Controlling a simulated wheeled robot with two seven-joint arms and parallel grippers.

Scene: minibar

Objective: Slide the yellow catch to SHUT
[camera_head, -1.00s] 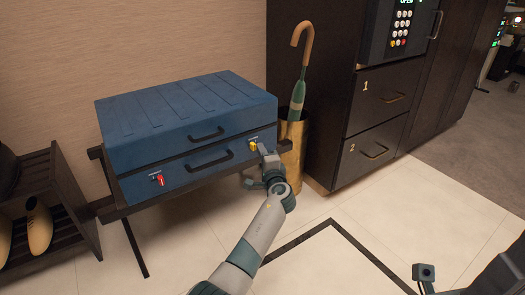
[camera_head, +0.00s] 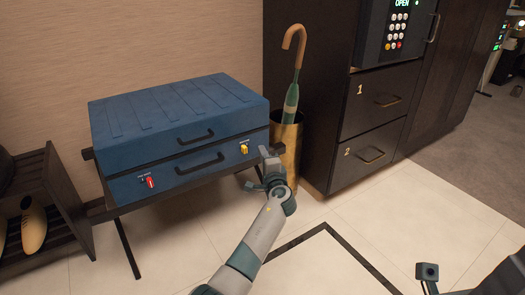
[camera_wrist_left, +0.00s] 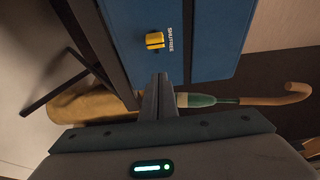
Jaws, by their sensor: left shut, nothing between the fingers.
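The yellow catch (camera_head: 244,149) sits on the front of the blue suitcase (camera_head: 160,130), near its right end. In the left wrist view the catch (camera_wrist_left: 154,41) is upper centre, beside a white label that seems to read SHUT and FREE; I cannot tell which end it is at. My left gripper (camera_head: 265,153) is just right of the catch, apart from it. Its fingers (camera_wrist_left: 160,85) are shut and empty, pointing toward the suitcase edge below the catch. A red catch (camera_head: 150,183) is at the suitcase's left end. My right gripper's fingers are out of sight.
The suitcase lies on a dark rack (camera_head: 120,212). A gold stand (camera_head: 287,155) with an umbrella (camera_head: 292,95) stands close behind my left gripper. A dark cabinet with drawers (camera_head: 375,110) is to the right, a shoe rack (camera_head: 65,190) to the left. Front floor is clear.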

